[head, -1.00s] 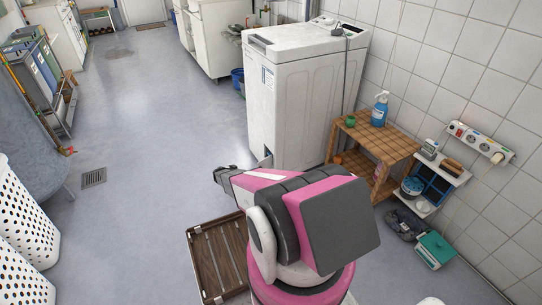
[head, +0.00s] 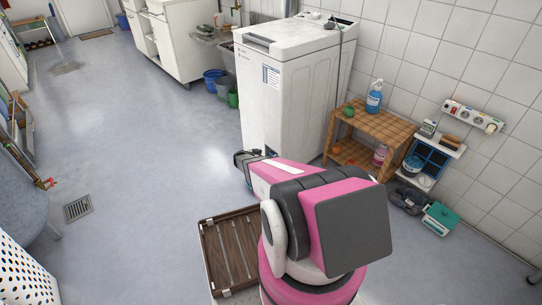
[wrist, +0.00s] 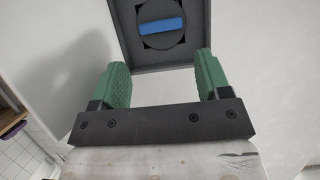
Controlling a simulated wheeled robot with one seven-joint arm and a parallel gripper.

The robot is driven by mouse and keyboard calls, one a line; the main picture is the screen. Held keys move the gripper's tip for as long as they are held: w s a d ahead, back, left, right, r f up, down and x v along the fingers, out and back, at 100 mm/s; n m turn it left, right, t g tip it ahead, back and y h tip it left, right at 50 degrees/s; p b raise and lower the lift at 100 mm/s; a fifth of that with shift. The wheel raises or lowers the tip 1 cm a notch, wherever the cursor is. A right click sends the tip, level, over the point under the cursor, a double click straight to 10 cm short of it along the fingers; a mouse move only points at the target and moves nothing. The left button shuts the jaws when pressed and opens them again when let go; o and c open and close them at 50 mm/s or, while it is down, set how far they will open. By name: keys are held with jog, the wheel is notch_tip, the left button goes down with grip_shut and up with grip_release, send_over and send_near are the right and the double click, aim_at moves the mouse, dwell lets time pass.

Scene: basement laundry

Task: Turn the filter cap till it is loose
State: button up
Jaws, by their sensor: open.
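The filter cap (wrist: 150,13) shows at the top of the wrist view as a dark round disc, cut off by the picture edge. A blue bar (wrist: 162,26) crosses it, lying nearly level with a slight tilt. The cap sits in a dark square recess (wrist: 185,57) in a white panel. My gripper (wrist: 160,64) is open and empty, its green fingers spread below the bar and apart from it. In the head view my dark gripper (head: 247,160) is low by the front of the white washing machine (head: 290,95); my arm hides part of the machine's base.
A wooden shelf (head: 385,128) with a blue spray bottle (head: 374,97) stands right of the machine. Buckets (head: 213,82) stand behind it at left. The floor at left is open, with a drain grate (head: 78,208).

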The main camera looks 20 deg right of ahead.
aim_at(272, 154)
jog(key=x, duration=0.6)
jog(key=shift+w+d+f, duration=0.15)
jog(key=shift+d, duration=0.05)
jog(key=c, duration=0.7)
jog(key=shift+o, duration=0.3)
